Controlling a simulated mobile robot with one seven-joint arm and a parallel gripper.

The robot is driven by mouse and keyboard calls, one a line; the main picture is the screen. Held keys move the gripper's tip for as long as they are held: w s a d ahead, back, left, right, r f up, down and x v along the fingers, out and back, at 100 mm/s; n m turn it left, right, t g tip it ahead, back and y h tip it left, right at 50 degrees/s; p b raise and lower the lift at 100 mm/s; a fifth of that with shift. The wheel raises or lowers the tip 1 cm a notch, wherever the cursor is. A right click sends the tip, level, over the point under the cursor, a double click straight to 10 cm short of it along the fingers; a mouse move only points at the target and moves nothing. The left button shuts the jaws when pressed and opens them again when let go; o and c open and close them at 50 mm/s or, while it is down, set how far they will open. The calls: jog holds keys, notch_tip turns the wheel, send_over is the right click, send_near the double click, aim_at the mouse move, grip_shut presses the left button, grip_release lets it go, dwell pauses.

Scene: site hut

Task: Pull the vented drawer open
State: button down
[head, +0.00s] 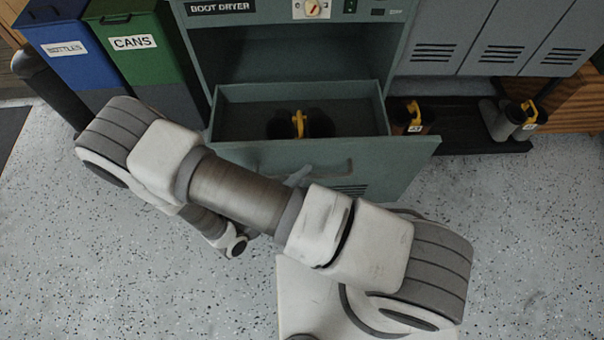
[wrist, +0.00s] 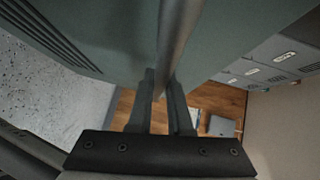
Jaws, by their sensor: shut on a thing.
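The vented drawer (head: 395,165) of the green-grey boot dryer stands pulled out, with its inside showing from above in the head view. Its front has dark slots, partly hidden behind my arm; the slots also show at the left of the wrist view (wrist: 50,38). A bar handle (head: 335,171) runs across the front. In the wrist view the handle (wrist: 178,30) passes between the fingers of my gripper (wrist: 163,82), which is shut on it. In the head view my arm hides most of the gripper. Dark boots with a yellow part (head: 299,123) are in the drawer.
A blue bottles bin (head: 65,48) and a green cans bin (head: 135,43) stand left of the dryer. Grey lockers (head: 490,40) are at the right, above a low dark rack (head: 460,140) with boots. The speckled floor (head: 520,240) at the right is clear.

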jog(key=c, duration=0.8)
grip_release()
jog(key=shift+c, duration=0.2)
jog(key=shift+a, duration=0.15)
jog(key=p+v, duration=0.1)
jog(key=v, duration=1.6)
jog(key=shift+s, duration=0.15)
